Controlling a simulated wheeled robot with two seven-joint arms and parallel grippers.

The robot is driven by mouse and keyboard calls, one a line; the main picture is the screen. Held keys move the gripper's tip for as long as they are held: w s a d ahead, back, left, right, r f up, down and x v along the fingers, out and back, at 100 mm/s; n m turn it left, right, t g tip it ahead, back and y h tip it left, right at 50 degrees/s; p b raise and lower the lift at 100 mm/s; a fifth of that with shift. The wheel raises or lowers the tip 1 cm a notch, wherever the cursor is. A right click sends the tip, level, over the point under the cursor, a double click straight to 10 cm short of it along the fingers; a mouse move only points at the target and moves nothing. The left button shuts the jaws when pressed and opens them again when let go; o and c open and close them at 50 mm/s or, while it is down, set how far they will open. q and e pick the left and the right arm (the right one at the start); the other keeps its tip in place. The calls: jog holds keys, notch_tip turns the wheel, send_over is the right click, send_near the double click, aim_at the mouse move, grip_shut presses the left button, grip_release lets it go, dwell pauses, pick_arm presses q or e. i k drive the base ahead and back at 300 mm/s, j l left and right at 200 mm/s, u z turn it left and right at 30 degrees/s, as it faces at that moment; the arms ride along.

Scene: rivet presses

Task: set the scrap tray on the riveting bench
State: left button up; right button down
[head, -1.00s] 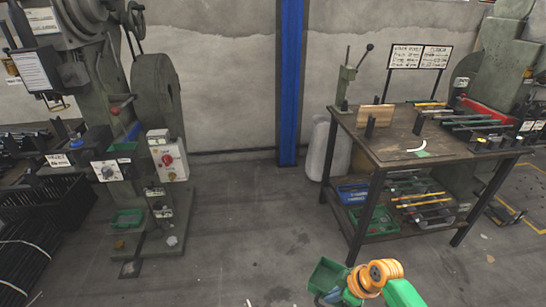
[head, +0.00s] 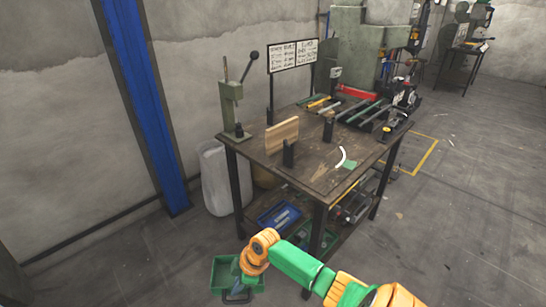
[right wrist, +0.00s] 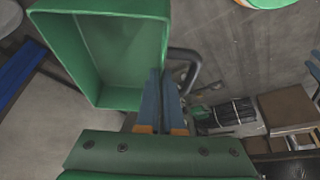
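The green scrap tray (head: 222,272) hangs low in the head view, in front of and to the left of the bench, over the floor. My right gripper (head: 238,287) is at its handle side. In the right wrist view the tray (right wrist: 125,50) fills the upper left, and the blue fingers (right wrist: 167,98) look closed together at its dark handle. The riveting bench (head: 300,178) has a dark wooden top, standing beyond and right of the tray. My left gripper is in neither current view.
On the bench stand a green hand press (head: 231,100), a wooden block (head: 282,134), a sign (head: 292,56) and several rods. A white curved piece (head: 342,157) and green patch (head: 350,165) lie near the front. A blue bin (head: 279,217) sits on the lower shelf.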

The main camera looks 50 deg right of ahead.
aim_at(307, 131)
jog(key=i, duration=0.9)
jog(key=i+j+z, duration=0.1)
jog(key=i, duration=0.8)
